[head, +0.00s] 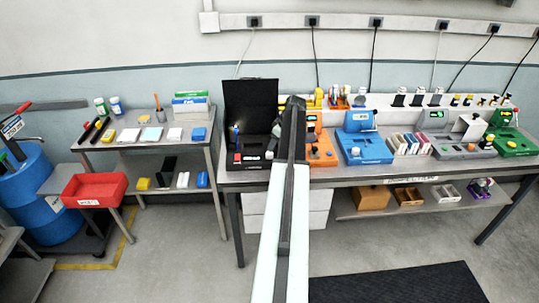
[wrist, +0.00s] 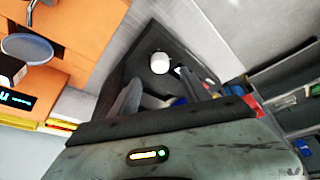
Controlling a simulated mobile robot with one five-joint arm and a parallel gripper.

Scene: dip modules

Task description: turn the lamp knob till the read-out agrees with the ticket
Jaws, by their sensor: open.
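In the wrist view my gripper (wrist: 158,80) is open, its two dark fingers spread over a black module (wrist: 145,62). A white round piece (wrist: 160,63) stands on that module, just beyond the fingertips and between them. I cannot tell if it is the lamp knob. Nothing is seen held. In the head view the black module (head: 249,160) sits at the bench's left end, with a white marking on its front. An orange module (wrist: 60,50) beside it has a small lit read-out (wrist: 18,99), its digits unclear. I cannot make out a ticket.
The grey bench (head: 350,174) also carries a blue module (head: 364,147), a grey one (head: 465,147) and a green one (head: 515,142). A black upright panel (head: 250,100) stands behind the black module. A red bin (head: 95,190) is at the left. The floor before the bench is mostly clear.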

